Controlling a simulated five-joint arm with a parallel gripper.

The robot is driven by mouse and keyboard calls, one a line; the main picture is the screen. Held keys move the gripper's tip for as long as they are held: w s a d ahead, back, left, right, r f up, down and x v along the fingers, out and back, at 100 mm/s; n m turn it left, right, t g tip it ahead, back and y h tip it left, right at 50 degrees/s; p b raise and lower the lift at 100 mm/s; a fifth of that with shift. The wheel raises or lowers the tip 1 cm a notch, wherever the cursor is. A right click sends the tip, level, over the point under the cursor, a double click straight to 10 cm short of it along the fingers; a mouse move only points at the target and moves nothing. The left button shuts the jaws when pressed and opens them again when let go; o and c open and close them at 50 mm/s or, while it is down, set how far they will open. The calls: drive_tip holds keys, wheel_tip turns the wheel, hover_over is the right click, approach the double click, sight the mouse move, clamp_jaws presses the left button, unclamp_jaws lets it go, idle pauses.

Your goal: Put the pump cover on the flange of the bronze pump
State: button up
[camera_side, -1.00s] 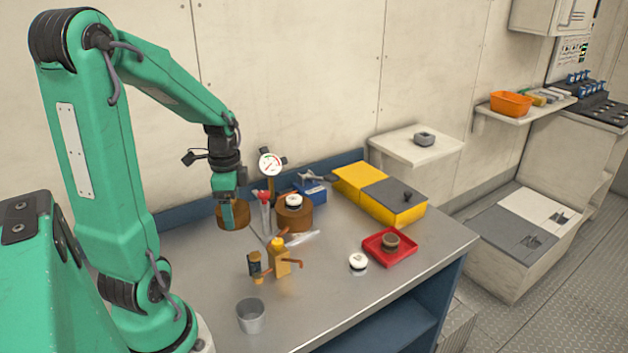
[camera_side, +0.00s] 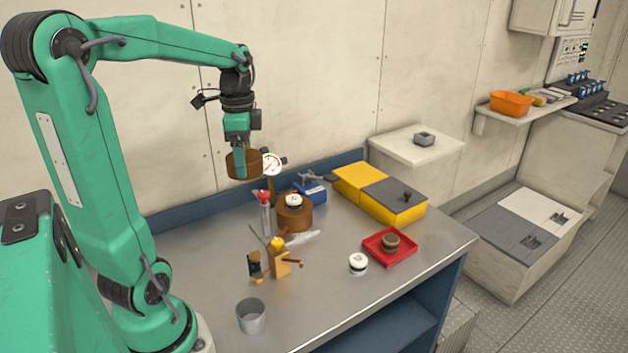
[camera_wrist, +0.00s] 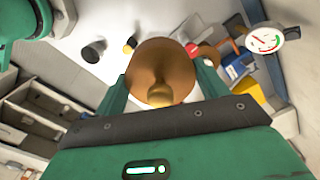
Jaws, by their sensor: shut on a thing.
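My gripper (camera_side: 239,160) is shut on a round bronze-brown piece (camera_side: 256,164), which looks like the pump cover, and holds it well above the bench. In the wrist view the piece (camera_wrist: 155,62) sits between my two fingers (camera_wrist: 162,85), with a rounded knob toward the camera. On the bench, below and right of the held piece, stands a squat brown cylinder (camera_side: 294,218) with a white round part (camera_side: 293,201) on top. It looks like the bronze pump; the white part hides the middle of its top. The held piece is clear of it.
A dial gauge (camera_side: 271,163) stands close behind the held piece. A red-topped clear bottle (camera_side: 265,214), a brass fitting (camera_side: 279,262) and a grey cup (camera_side: 251,316) stand nearby. Right are a white puck (camera_side: 358,263), a red tray (camera_side: 372,249) and a yellow box (camera_side: 366,186).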

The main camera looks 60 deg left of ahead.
drive_tip(key=w+d, duration=0.8)
drive_tip(key=w, duration=0.5)
drive_tip(key=shift+w+a+f, duration=0.1)
drive_tip(key=shift+w+f, duration=0.05)
drive_tip(key=shift+f, duration=1.2)
drive_tip(key=shift+w+f, duration=0.1)
drive_tip(key=shift+f, duration=1.25)
drive_tip(key=shift+a, duration=0.1)
hover_over(293, 198)
wheel_tip(293, 198, down, 7)
drive_tip(key=shift+r, duration=0.1)
drive_tip(key=shift+f, duration=2.1)
drive_tip(key=shift+f, duration=0.1)
